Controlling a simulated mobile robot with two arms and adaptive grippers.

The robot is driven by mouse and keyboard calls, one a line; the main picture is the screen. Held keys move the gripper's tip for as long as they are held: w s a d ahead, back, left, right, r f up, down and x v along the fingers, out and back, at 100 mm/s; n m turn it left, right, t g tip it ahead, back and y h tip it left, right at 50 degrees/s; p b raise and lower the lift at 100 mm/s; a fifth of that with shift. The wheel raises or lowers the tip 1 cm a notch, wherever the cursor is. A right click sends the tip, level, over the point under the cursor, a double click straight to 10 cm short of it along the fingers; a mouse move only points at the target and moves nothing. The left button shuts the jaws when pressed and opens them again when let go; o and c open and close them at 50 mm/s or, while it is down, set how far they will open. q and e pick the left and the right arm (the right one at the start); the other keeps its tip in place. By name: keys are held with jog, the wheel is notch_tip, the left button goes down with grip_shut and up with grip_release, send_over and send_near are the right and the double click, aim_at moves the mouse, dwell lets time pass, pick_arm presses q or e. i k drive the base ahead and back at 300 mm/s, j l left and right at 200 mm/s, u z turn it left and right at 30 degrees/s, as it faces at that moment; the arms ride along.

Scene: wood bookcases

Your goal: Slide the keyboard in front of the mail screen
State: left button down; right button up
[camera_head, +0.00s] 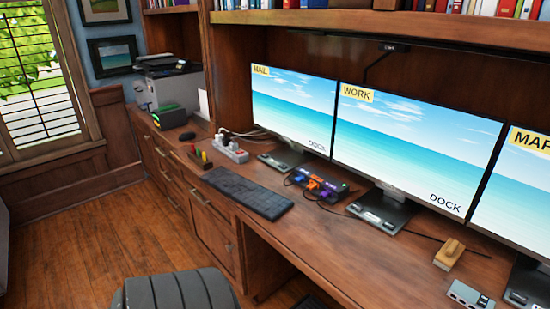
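The black keyboard (247,193) lies flat on the wooden desk near its front edge, to the left of the middle. The mail screen (293,106), labelled MAIL at its top left, stands behind it and slightly to the right, with its base (281,160) on the desk. The work screen (412,148) stands to the right of the mail screen. Neither of my grippers is in view, and nothing touches the keyboard.
Behind and right of the keyboard sits a dock with coloured plugs (319,186). A white power strip (230,150) and small coloured items (200,158) lie to its left. A wooden stand (449,254) is at right. A dark chair (178,292) is in front.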

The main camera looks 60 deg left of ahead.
aim_at(266, 204)
jog(key=j+z, duration=0.1)
jog(key=j, duration=0.3)
jog(key=k+j+z, duration=0.1)
jog(key=j, duration=0.25)
jog(key=k+j+z, duration=0.1)
jog(key=j, duration=0.3)
jog(key=k+j+z, duration=0.1)
jog(key=j, duration=0.25)
jog(key=k+j+z, duration=0.1)
jog(key=j, duration=0.25)
jog(key=k+j+z, duration=0.1)
jog(key=j, duration=0.25)
